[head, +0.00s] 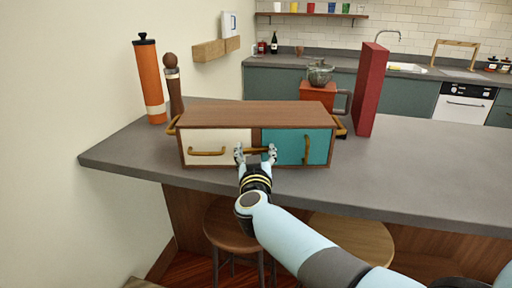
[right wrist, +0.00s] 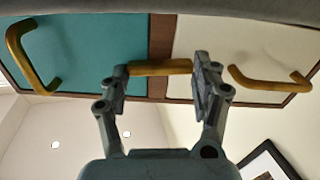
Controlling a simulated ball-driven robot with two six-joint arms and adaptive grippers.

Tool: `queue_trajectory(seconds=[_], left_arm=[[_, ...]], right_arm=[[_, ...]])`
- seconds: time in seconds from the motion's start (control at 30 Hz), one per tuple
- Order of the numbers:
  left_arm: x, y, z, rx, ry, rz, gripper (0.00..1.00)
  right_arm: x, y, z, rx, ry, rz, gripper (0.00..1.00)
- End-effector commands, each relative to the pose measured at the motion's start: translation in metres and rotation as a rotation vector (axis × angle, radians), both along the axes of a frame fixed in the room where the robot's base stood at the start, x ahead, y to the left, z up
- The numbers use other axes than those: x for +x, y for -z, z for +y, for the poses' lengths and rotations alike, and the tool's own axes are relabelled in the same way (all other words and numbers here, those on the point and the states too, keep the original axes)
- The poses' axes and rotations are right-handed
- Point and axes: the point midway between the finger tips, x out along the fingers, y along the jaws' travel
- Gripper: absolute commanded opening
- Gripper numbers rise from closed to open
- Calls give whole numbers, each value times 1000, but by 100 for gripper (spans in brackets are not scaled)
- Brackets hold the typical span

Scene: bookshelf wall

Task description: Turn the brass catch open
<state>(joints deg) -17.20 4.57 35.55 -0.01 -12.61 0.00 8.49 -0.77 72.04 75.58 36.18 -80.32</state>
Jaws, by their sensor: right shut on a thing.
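A low wooden cabinet (head: 225,113) stands on the grey counter, with a cream door (head: 216,137) at left and a teal door (head: 313,150) at right. The brass catch (head: 257,150) is a short bar lying level across the wooden strip between the doors. My right gripper (head: 256,153) reaches it from the front, one finger at each end of the bar. In the right wrist view, which is upside down, the catch (right wrist: 160,68) sits between the two fingers of my right gripper (right wrist: 162,72). Both doors look closed. My left gripper is not in view.
Brass handles mark the cream door (head: 207,153) and the teal door (head: 307,149). An orange mill (head: 150,85) and a brown mill (head: 174,90) stand behind left. A red box (head: 370,90) stands behind right. Stools (head: 232,228) stand below. The counter's right side is clear.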

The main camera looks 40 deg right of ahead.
Motion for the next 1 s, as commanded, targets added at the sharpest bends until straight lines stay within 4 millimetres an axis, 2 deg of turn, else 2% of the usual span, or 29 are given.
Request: queue_trajectory(seconds=[0.03, 0.1, 0.4, 0.7, 1.0], left_arm=[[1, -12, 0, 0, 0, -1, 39], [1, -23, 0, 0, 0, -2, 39], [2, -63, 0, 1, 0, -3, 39], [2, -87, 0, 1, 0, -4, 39], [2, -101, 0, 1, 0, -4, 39]], right_arm=[[0, -5, 0, -25, 1, 22, 32], [0, -6, 1, -71, 0, 54, 32], [1, -5, 2, -300, -1, 213, 32], [2, -1, 3, -535, -1, 375, 32], [2, 1, 4, -768, -1, 536, 32]])
